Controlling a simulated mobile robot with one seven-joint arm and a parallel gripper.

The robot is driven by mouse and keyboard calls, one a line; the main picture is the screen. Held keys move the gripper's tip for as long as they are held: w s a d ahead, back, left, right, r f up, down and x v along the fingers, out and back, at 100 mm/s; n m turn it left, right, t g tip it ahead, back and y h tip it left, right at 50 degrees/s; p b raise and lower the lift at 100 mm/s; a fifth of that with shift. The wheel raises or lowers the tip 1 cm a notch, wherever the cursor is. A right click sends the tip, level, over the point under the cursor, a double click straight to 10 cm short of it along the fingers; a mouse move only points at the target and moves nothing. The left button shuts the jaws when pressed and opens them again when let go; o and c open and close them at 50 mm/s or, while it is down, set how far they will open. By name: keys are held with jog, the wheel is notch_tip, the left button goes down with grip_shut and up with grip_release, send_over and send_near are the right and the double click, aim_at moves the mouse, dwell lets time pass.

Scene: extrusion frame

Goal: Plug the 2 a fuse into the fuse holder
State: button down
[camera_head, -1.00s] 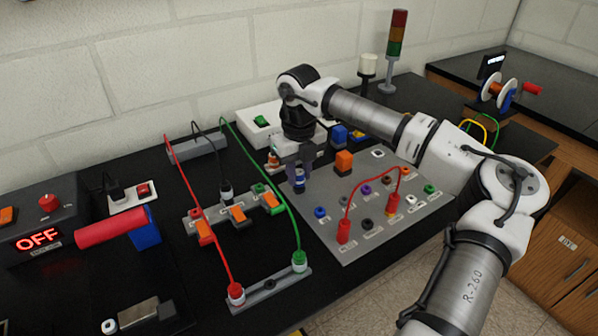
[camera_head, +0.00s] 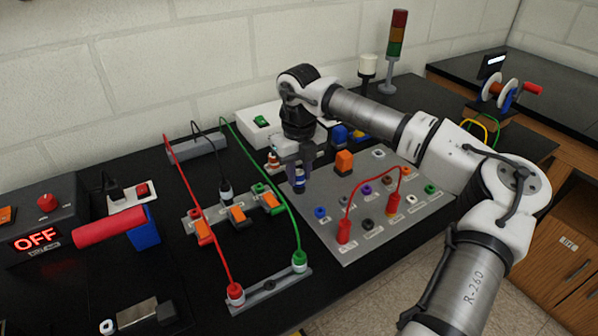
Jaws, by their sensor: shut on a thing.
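My gripper (camera_head: 299,168) points down over the back left corner of the grey panel (camera_head: 375,232). It is shut on a small upright blue cylinder with a pale band, which looks like the 2 A fuse (camera_head: 299,181); its rating is too small to read. The fuse's lower end is close to the panel surface, at a dark spot. I cannot tell whether it touches or sits in a socket. The fuse holder cannot be made out clearly. A similar orange-and-white piece (camera_head: 273,160) stands just left of my gripper.
The panel carries an orange block (camera_head: 344,162), several coloured sockets and a red jumper lead (camera_head: 347,203). A green lead (camera_head: 278,190) arches close on the left, beside orange-lever connectors (camera_head: 237,213). A white box (camera_head: 262,122) stands behind my gripper.

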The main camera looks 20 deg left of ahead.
aim_at(299, 173)
jog(key=shift+f+b, duration=0.4)
jog(key=shift+f, duration=0.05)
jog(key=c, duration=1.1)
grip_release()
jog(key=shift+r, duration=0.1)
notch_tip(299, 173, up, 14)
jog(key=b, duration=0.2)
